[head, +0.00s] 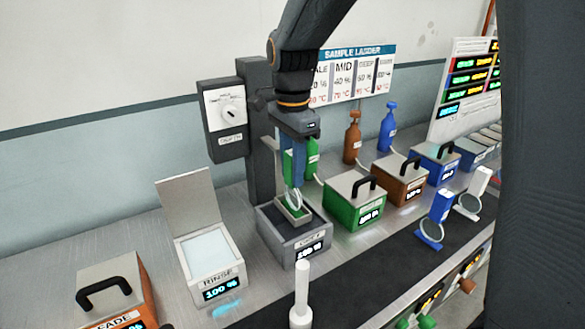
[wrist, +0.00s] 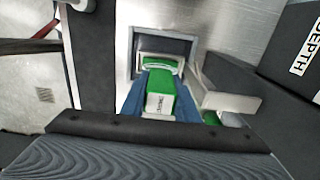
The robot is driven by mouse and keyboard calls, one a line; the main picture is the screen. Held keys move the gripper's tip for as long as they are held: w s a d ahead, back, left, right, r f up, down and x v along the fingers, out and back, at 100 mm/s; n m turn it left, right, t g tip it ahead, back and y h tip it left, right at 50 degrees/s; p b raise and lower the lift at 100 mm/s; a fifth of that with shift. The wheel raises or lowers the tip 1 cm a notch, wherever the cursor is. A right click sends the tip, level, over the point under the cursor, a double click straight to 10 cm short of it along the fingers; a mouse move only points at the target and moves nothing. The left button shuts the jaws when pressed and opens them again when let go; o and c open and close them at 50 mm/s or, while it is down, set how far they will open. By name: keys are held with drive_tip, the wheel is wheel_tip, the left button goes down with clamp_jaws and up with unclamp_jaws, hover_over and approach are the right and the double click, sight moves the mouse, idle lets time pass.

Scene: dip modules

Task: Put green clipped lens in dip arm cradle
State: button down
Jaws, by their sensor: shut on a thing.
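My gripper (head: 297,178) points down over the open grey tank (head: 283,247), with its blue fingers shut on the green clip of a lens. The lens (head: 294,199) hangs below the fingers, low at the small pale-rimmed cradle (head: 281,213) over the tank. I cannot tell whether it rests in the cradle. In the wrist view the green clip (wrist: 159,103), with a white label, sits between the blue fingers. The dip arm's dark column (head: 259,140) stands just behind and left of the gripper; its pale bracket shows in the wrist view (wrist: 228,101).
An open white rinse box (head: 208,253) stands left of the tank. Lidded green (head: 345,213), brown (head: 388,192) and blue boxes stand to the right. Blue (head: 437,212) and white (head: 479,184) clipped lenses stand at the front right. A white post (head: 301,285) rises in front.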

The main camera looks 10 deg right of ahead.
drive_tip(key=c, duration=1.4)
unclamp_jaws()
drive_tip(key=shift+f, duration=0.1)
wheel_tip(320, 180, up, 11)
drive_tip(key=shift+b, duration=1.25)
drive_tip(key=shift+r, duration=0.65)
